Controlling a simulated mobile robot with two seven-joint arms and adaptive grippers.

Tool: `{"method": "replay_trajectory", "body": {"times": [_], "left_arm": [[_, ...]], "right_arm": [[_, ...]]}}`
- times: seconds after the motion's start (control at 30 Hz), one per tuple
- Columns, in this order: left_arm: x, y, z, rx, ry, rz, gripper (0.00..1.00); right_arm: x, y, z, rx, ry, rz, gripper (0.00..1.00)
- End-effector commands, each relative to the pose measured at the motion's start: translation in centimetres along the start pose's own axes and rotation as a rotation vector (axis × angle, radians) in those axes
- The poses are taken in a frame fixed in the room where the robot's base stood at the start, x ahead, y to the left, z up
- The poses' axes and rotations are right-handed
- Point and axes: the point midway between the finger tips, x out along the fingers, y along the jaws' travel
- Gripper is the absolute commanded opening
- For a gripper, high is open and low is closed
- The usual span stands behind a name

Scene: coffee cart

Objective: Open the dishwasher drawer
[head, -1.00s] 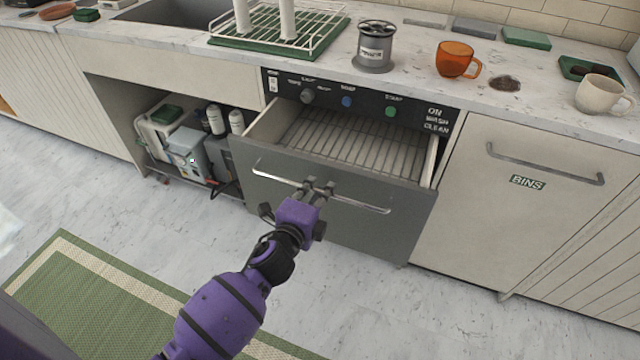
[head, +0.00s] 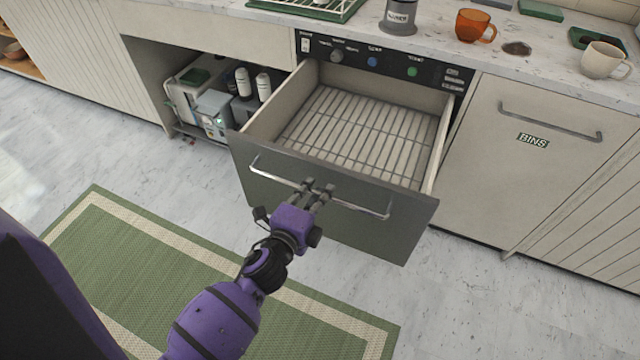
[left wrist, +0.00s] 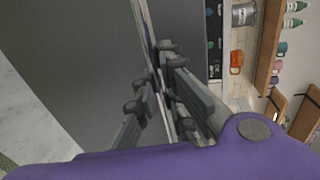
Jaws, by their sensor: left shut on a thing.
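The dishwasher drawer (head: 330,225) has a dark grey front and is pulled well out from the counter. Its empty wire rack (head: 365,130) shows inside. A silver bar handle (head: 360,208) runs across the front. My left gripper (head: 318,190) is shut on the handle near its middle. In the left wrist view the fingers (left wrist: 160,95) close around the handle bar, beside the grey drawer front (left wrist: 85,70). My right gripper is not in view.
A control panel (head: 430,76) sits above the drawer. The bins cabinet (head: 545,180) is to the right, and an open bay with bottles and boxes (head: 215,105) to the left. A green mat (head: 160,265) lies on the floor in front.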

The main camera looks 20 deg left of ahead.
Motion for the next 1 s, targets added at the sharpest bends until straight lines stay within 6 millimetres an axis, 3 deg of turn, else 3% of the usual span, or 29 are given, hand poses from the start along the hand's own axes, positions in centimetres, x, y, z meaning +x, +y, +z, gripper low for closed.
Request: {"method": "replay_trajectory", "body": {"times": [0.4,0.43,0.57,0.87,1.0], "left_arm": [[-0.3,0.0,-0.1,0.000,0.002,-0.001,0.00],[-0.3,0.0,-0.1,0.000,0.002,-0.001,0.11],[-0.2,0.0,-0.1,0.000,0.001,-0.001,0.28],[-0.3,0.0,0.0,0.000,0.001,-0.001,0.29],[-1.2,0.2,0.0,0.000,0.000,0.001,0.29]], "right_arm": [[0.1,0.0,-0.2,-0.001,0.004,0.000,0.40],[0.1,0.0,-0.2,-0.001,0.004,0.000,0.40],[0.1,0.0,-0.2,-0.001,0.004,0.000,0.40],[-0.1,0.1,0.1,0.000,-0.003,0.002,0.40],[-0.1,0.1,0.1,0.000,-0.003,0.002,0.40]]}}
